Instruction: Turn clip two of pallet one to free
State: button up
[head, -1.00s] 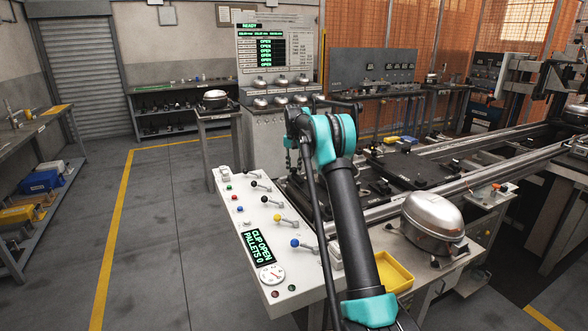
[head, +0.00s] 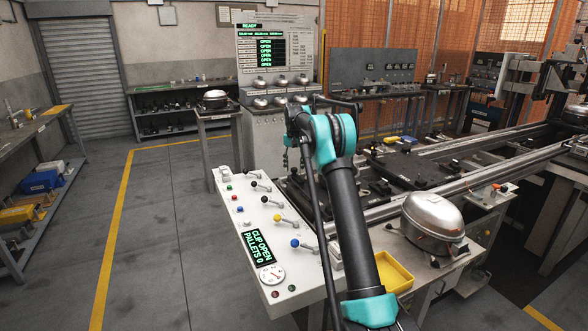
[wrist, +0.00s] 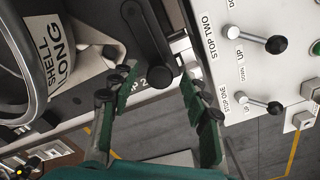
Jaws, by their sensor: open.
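In the wrist view, a black clip lever (wrist: 150,41) with a round dark knob hangs beside a partly covered label ending in "P 2". My gripper (wrist: 160,88) is open, with one green finger on each side of the knob. The left finger covers part of the label. I cannot tell whether either finger touches the lever. In the head view, the dark pallet area (head: 296,190) lies behind the control panel, partly hidden by my arm. The clip cannot be made out there.
A white control panel (head: 262,222) with several coloured-knob levers stands left of my arm; its display reads "CLIP OPEN PALLETS 0". A silver compressor shell (head: 433,222) and a yellow tray (head: 396,270) sit to the right. A tagged metal part (wrist: 62,52) is close left of the gripper.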

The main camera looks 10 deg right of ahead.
notch_tip(320, 180, up, 11)
jog(key=shift+r, duration=0.15)
jog(key=shift+s, duration=0.1)
dwell(0.4)
